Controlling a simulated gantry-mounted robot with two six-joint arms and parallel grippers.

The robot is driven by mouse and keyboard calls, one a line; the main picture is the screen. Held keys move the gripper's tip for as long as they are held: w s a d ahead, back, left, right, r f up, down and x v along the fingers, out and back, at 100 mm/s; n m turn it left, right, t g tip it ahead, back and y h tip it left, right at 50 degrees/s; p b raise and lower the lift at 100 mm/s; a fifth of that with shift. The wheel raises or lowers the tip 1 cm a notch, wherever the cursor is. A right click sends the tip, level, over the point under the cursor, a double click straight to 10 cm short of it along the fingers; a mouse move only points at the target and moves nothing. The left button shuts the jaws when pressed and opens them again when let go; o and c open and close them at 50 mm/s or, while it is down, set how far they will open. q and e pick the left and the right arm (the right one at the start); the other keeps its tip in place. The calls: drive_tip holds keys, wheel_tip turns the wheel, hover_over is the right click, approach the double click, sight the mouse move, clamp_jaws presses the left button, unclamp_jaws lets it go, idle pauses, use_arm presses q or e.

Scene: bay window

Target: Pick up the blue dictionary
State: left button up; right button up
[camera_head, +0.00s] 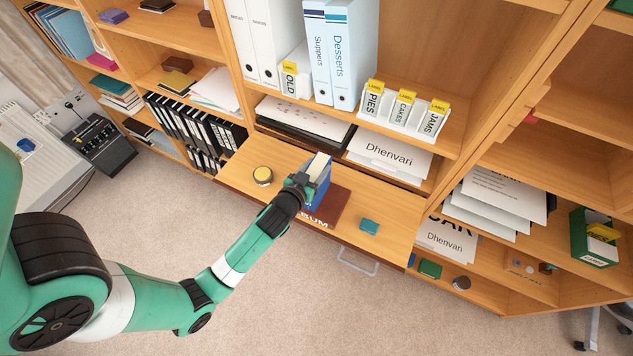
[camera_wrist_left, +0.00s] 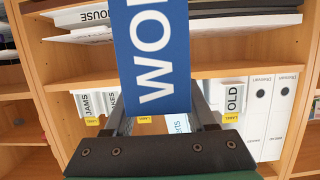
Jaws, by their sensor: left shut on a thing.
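The blue dictionary (camera_head: 322,186) is upright at the pull-out shelf, over or on a flat red-brown book (camera_head: 332,208). I cannot tell whether it touches that book. My left gripper (camera_head: 300,184) is shut on the dictionary from its left side and hides part of it. In the left wrist view, the dictionary (camera_wrist_left: 152,45) shows a blue cover with large white letters "WOR", between the fingers of my left gripper (camera_wrist_left: 163,120). My right gripper is not in view.
Label boxes (camera_head: 403,110) and tall binders (camera_head: 340,50) stand on the shelf above. Carpet (camera_head: 290,290) in front is clear.

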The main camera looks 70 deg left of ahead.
use_arm(q)
clamp_jaws()
drive_tip(key=shift+r, duration=0.25)
drive_tip(key=shift+r, duration=0.25)
wheel_tip(320, 180, up, 2)
drive_tip(key=shift+r+p, duration=0.25)
drive_tip(key=shift+p, duration=0.4)
drive_tip(key=s+r, duration=0.1)
drive_tip(key=r, duration=0.1)
drive_tip(key=s+d+r+p, duration=0.1)
drive_tip(key=s, duration=0.1)
drive_tip(key=s+r+p, duration=0.1)
drive_tip(key=r, duration=0.1)
drive_tip(key=shift+s+d+r, duration=0.15)
drive_tip(key=shift+s+r, duration=0.1)
drive_tip(key=shift+r, duration=0.05)
drive_tip(key=s+d+r, duration=0.2)
drive_tip(key=s+r, duration=0.2)
drive_tip(key=s, duration=0.5)
drive_tip(key=shift+d+p, duration=0.3)
drive_tip(key=shift+d, duration=0.05)
